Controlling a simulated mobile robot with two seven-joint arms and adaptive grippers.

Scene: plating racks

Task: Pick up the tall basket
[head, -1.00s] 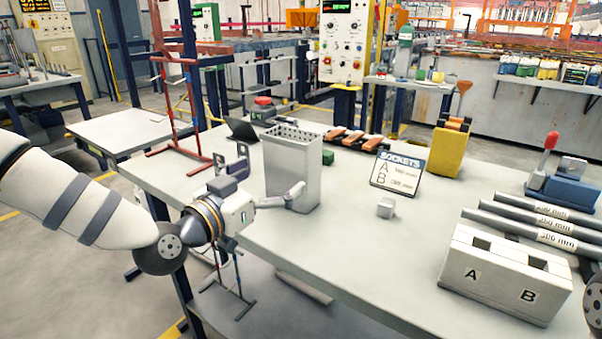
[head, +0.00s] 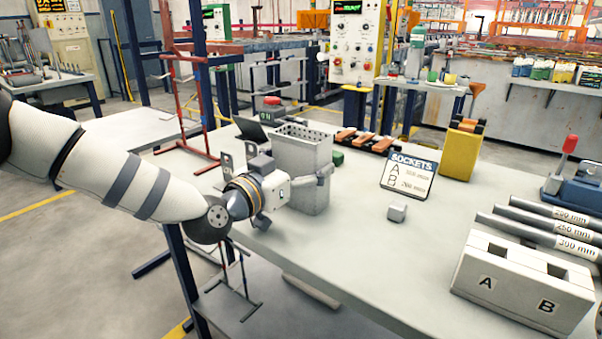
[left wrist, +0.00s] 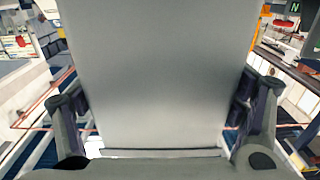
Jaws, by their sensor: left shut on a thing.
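The tall basket (head: 302,153) is a grey, narrow, upright metal box with a perforated rim, near the far-left edge of the workbench. It appears to stand on the bench. My left gripper (head: 300,181) is shut on it from the left, with one finger along its near right side; the other finger is mostly hidden in the head view. In the left wrist view, the basket's flat grey wall (left wrist: 155,75) fills the space between the two fingers. My right gripper is out of view.
On the bench (head: 370,245) are a SOCKETS sign (head: 408,175), a small grey cube (head: 397,211), a white A/B socket block (head: 522,283), steel bars (head: 540,230) and a yellow holder (head: 461,152). A red rack (head: 190,120) stands behind left.

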